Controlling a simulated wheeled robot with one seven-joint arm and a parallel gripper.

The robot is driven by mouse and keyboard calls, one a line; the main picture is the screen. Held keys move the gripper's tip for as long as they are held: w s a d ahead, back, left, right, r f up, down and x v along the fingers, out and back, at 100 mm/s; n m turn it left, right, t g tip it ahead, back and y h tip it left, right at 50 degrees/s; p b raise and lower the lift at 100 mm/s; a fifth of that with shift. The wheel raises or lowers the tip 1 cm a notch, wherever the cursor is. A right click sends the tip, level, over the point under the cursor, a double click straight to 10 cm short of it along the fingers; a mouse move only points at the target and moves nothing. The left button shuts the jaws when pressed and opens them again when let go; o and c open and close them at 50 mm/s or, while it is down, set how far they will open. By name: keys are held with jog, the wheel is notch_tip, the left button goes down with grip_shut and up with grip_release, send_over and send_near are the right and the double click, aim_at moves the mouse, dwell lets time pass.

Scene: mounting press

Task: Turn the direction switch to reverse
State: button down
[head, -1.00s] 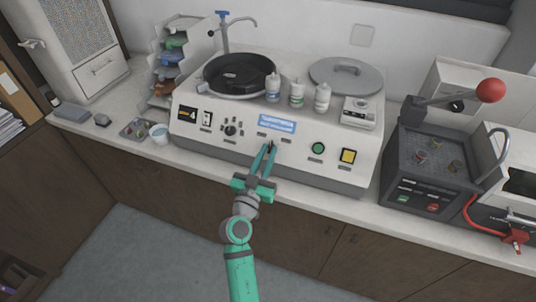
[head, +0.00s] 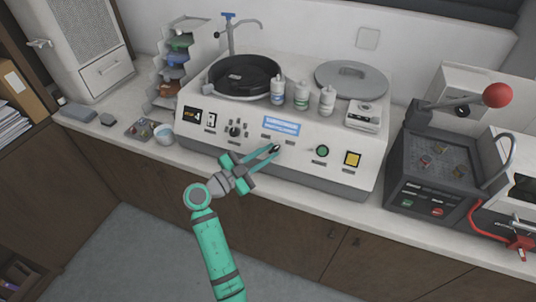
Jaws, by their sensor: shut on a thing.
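The direction switch (head: 276,147) is a small dark knob on the white front panel of the polishing machine (head: 320,185), below the blue label. My gripper (head: 273,149) reaches it from the lower left, with its two green fingers on the knob. The gripper is shut on the switch and is turned at a slant, its fingers pointing to the right. The fingertips partly cover the knob, and I cannot read its marks.
Bottles (head: 301,97) stand on top. A mounting press (head: 430,170) with a red-ball lever is at right. The floor in front is clear.

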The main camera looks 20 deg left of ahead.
jog(key=shift+m+g+h, duration=0.4)
jog(key=shift+m, duration=0.1)
jog(key=shift+w, duration=0.1)
jog(key=c, duration=1.9)
grip_release()
jog(key=shift+o, duration=0.2)
jog(key=shift+a, duration=0.1)
jog(key=v, duration=1)
jog(key=shift+s+a, duration=0.15)
jog(key=shift+s, duration=0.2)
